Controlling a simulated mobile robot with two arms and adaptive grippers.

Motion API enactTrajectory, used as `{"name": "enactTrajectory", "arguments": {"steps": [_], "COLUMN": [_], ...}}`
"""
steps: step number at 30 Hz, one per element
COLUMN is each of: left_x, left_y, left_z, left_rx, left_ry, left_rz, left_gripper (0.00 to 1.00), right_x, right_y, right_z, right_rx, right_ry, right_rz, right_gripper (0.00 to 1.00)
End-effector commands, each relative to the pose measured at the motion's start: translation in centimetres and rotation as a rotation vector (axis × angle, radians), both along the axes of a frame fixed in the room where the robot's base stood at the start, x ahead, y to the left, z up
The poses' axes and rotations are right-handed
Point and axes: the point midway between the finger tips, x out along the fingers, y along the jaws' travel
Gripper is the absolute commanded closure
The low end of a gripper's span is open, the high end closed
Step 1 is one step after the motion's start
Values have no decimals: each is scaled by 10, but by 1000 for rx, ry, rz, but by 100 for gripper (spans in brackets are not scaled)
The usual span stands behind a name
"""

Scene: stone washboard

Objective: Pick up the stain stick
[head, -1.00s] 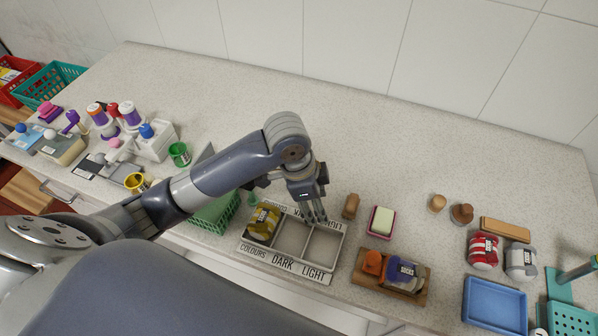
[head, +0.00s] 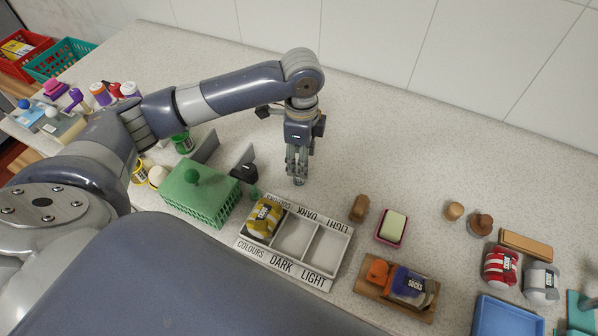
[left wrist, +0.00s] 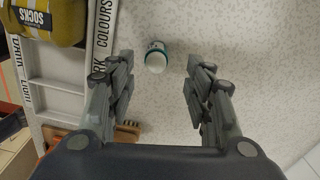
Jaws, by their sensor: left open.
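What looks like the stain stick (left wrist: 156,57), white-topped with a teal rim, stands on the counter just behind the sorting tray in the left wrist view, seen from above. It lies between my left gripper's fingertips (left wrist: 160,62), with gaps on both sides. In the head view my left gripper (head: 298,166) points down behind the tray, fingers apart and empty. There the stick is mostly hidden at the fingertips. My right gripper is not in view.
The sorting tray (head: 285,268) holds yellow socks (head: 264,218) in its colours compartment. A wooden brush (head: 359,208) and a soap dish (head: 391,227) stand to the right. A green lidded basket (head: 200,192) stands left. The counter behind is clear.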

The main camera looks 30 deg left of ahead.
Motion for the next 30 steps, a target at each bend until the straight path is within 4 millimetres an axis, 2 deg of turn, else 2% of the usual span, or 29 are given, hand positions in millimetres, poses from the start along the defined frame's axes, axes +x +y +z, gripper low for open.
{"name": "enactTrajectory", "arguments": {"steps": [7, 12, 20, 26, 30], "left_x": [-7, -6, -5, -5, -5], "left_y": [-1, -1, -1, -1, -1], "left_z": [-28, -49, -53, -53, -53], "left_rx": [0, 0, 0, 0, 0], "left_ry": [5, 1, -1, -1, -1], "left_rz": [1, 1, -1, 0, 0], "left_gripper": [52, 52, 52, 96, 97], "right_x": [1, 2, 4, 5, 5], "right_y": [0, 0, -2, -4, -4], "right_z": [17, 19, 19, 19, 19], "right_rx": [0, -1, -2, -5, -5], "right_ry": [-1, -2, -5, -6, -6], "right_rz": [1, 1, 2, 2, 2], "right_gripper": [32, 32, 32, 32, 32]}}
